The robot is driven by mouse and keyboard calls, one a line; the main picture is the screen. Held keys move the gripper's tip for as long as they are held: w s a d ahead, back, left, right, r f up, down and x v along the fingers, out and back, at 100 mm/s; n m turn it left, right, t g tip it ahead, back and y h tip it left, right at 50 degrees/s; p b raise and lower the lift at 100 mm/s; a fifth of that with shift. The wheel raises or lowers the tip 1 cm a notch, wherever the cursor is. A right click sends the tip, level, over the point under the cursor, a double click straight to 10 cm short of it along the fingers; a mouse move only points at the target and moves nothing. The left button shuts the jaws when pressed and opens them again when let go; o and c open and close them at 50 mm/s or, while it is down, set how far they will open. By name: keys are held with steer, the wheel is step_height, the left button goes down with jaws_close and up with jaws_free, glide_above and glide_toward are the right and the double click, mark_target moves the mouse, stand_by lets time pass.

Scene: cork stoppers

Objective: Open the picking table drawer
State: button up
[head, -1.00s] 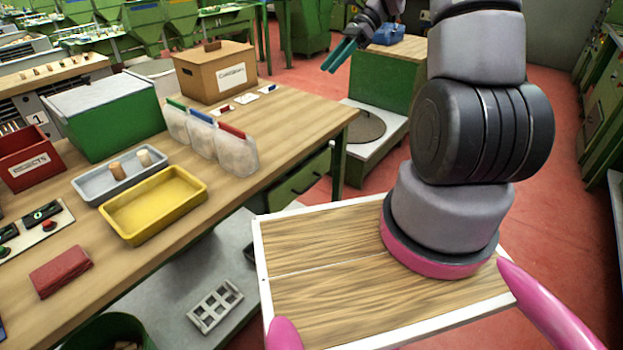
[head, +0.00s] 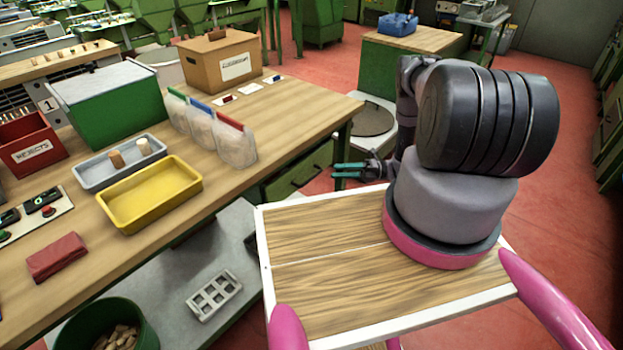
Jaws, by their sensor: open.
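The picking table (head: 280,117) stands at the left with a wooden top and green frame. Its green drawer (head: 297,174) is under the top at the table's right end and looks shut, with a dark handle (head: 307,176) on its front. My gripper (head: 350,170) is just right of the drawer front, its teal fingers pointing left toward it. The fingers are apart with nothing between them. A gap seems to lie between the fingertips and the handle, though the exact depth is hard to tell.
A yellow tray (head: 150,194), a grey tray (head: 92,180) with stoppers, clear bags (head: 235,147) and a cardboard box (head: 222,62) stand on the tabletop. A lower shelf (head: 150,275) holds a grey rack (head: 214,296).

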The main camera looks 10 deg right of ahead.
mark_target(311, 178)
steer(key=shift+m+t, duration=0.6)
steer(key=shift+m, duration=0.2)
steer(key=a, duration=0.3)
steer(key=a+f, duration=0.1)
steer(key=a, duration=0.6)
steer(key=shift+w+a+f, duration=0.1)
steer(key=shift+a+f, duration=0.1)
steer(key=shift+a, duration=0.15)
jaws_close()
stand_by(0.4)
